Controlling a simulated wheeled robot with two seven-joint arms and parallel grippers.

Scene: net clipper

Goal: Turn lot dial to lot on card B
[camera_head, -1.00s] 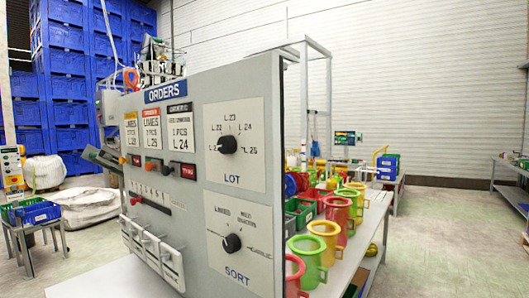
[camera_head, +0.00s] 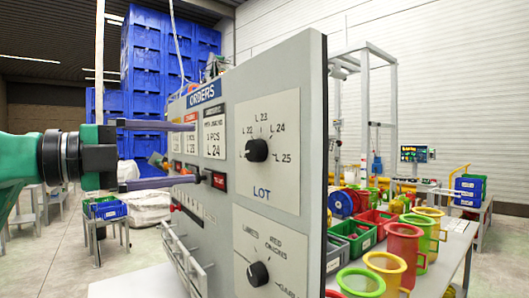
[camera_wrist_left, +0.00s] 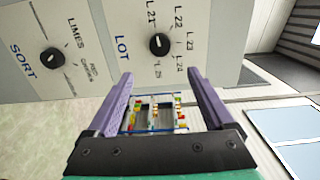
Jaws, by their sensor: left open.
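The lot dial (camera_head: 257,149) is a black knob on a white plate marked LOT, with labels up to L 25 around it. Its pale mark seems to lie on the left side. It also shows in the left wrist view (camera_wrist_left: 159,44), above the fingers. The order cards are on the panel's left part. The dark-headed card (camera_head: 214,137) reads L 24. The red-headed card (camera_head: 188,143) beside it is partly hidden by my left gripper (camera_head: 196,153), and its lot is unreadable now. That gripper is open and empty, left of the dial and apart from it. My right gripper is not in view.
The sort dial (camera_head: 258,273) is below the lot dial on the grey orders panel (camera_head: 314,100). Switches and levers line the panel's left part. Coloured mugs (camera_head: 403,245) and bins (camera_head: 352,238) stand on a table behind it. Blue crates (camera_head: 150,60) are stacked further back.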

